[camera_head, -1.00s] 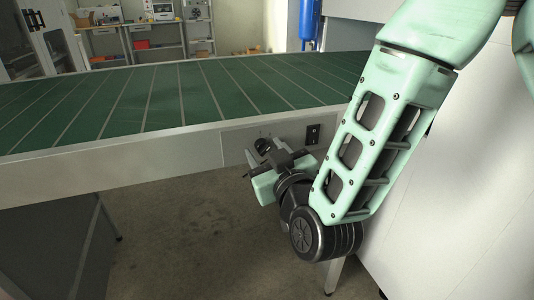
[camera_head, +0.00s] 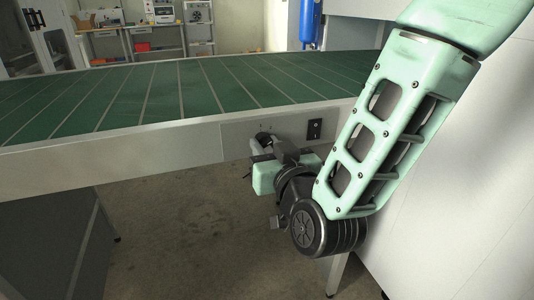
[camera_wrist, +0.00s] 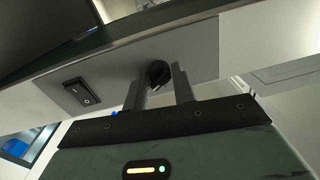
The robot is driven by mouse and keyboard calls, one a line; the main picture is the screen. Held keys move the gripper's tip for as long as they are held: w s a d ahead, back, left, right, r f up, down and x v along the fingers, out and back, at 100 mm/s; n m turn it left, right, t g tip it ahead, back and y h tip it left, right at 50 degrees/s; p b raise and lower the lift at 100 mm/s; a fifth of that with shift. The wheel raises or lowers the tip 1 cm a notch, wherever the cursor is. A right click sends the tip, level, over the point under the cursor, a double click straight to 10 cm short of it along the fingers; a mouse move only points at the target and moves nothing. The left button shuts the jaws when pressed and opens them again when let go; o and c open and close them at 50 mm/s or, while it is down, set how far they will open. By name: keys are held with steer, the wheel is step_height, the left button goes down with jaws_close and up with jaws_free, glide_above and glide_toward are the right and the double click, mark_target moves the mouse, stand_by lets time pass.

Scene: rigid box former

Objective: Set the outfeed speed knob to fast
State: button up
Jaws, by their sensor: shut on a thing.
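The outfeed speed knob (camera_wrist: 158,73) is a round black dial on the grey panel of the conveyor's side. In the wrist view it sits between the tips of my two gripper fingers. My gripper (camera_wrist: 162,84) is shut on the knob. In the head view my gripper (camera_head: 264,146) reaches the panel (camera_head: 236,140), and the knob (camera_head: 264,137) shows only in part behind the fingers. The knob's pointer and any speed marks are too small to read.
A black rocker switch (camera_wrist: 82,92) is on the same panel beside the knob; it also shows in the head view (camera_head: 314,129). The green conveyor belt (camera_head: 150,95) runs above the panel. A white cabinet wall (camera_head: 450,190) stands close to my arm on the right.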

steer(key=m+b, duration=0.3)
steer(key=m, duration=0.1)
steer(key=shift+f, duration=0.2)
steer(key=shift+r+m+b, duration=0.1)
steer(key=shift+m+b, duration=0.65)
steer(key=shift+m, duration=0.45)
steer(key=shift+d, duration=0.1)
steer(key=o, duration=1)
steer(key=shift+c, duration=0.2)
